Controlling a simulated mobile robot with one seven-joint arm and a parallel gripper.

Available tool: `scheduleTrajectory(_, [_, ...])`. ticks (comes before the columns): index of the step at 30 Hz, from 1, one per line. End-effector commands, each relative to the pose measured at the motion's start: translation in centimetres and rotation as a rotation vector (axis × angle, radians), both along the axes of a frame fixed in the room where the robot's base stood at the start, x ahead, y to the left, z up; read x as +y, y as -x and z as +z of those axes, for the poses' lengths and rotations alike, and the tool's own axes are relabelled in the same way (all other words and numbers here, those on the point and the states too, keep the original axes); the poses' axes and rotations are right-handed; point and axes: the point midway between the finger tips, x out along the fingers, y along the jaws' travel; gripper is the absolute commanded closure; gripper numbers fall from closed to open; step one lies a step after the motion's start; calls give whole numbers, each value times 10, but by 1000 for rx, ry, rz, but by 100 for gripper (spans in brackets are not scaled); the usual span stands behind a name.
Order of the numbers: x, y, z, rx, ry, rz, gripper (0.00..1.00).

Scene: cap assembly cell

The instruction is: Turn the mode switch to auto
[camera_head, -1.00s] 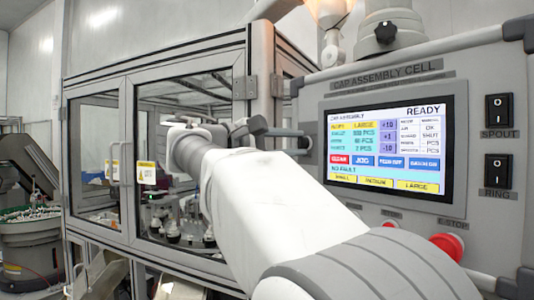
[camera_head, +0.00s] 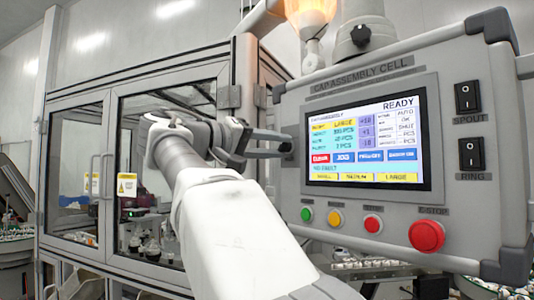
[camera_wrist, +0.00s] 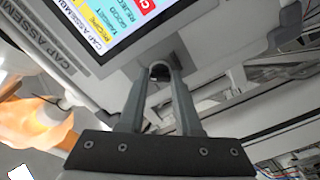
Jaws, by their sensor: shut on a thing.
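The mode switch (camera_wrist: 160,71) is a small dark knob at the edge of the control panel, between my fingertips in the wrist view. My gripper (camera_wrist: 160,76) is shut on it. The knob's pointer and markings cannot be made out. The panel screen (camera_head: 365,147) shows READY, and its small top-right mode line appears to read AUTO.
The control panel (camera_head: 290,200) carries green (camera_head: 307,214), yellow (camera_head: 335,218) and red (camera_head: 373,224) buttons, a large red E-stop (camera_head: 426,235), and SPOUT (camera_head: 467,97) and RING (camera_head: 471,153) rockers. The glazed machine enclosure (camera_head: 112,140) stands left behind my arm.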

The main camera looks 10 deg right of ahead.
Motion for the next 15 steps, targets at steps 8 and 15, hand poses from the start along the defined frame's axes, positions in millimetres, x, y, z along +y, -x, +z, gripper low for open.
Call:
scheduleTrajectory(8, [0, 0, -1, -102, -53, 1, 100])
scheduleTrajectory(15, [0, 0, 0, -132, -68, 1, 100])
